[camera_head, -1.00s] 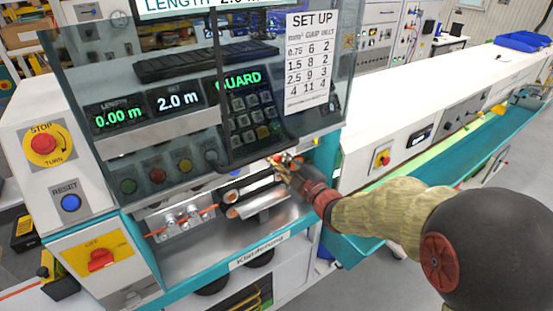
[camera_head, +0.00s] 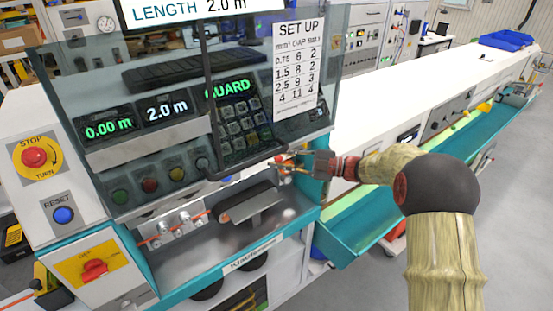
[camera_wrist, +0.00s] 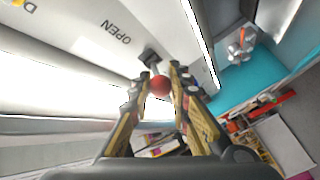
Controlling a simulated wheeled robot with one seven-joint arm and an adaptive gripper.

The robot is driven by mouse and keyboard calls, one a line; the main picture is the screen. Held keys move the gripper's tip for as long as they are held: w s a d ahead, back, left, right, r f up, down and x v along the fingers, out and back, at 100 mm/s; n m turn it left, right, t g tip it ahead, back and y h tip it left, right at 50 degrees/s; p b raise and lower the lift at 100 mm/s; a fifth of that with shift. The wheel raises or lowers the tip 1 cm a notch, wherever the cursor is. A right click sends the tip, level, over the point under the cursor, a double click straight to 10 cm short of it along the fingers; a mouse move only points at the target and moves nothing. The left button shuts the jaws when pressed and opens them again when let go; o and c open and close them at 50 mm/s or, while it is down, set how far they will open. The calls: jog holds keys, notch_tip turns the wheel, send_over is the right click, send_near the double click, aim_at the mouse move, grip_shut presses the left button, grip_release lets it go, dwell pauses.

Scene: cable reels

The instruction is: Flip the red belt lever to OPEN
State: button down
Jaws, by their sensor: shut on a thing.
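The red ball knob of the belt lever (camera_wrist: 159,86) sits between my fingertips in the wrist view, on a dark stem coming from the white panel. The printed word OPEN (camera_wrist: 116,32) is on that panel, up and left of the knob. My gripper (camera_wrist: 160,80) is shut on the knob. In the head view my gripper (camera_head: 284,166) is at the right end of the machine's front, above the belt unit (camera_head: 247,204). The knob is too small and covered to make out clearly there.
A clear guard (camera_head: 190,90) with a dark handle bar hangs close left of my gripper. The stop button (camera_head: 34,157), blue reset button (camera_head: 63,215) and red OFF switch (camera_head: 94,268) are at the left. A teal trough (camera_head: 370,225) runs right, beneath my arm.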

jog(key=shift+w+d+f+n+g, duration=0.15)
jog(key=shift+n+g, duration=0.25)
jog(key=shift+g, duration=0.2)
jog(key=c, duration=1.6)
grip_release()
jog(key=shift+c, duration=0.2)
jog(key=s+d, duration=0.2)
jog(key=d, duration=0.9)
jog(key=shift+d, duration=0.35)
jog(key=shift+d, duration=0.1)
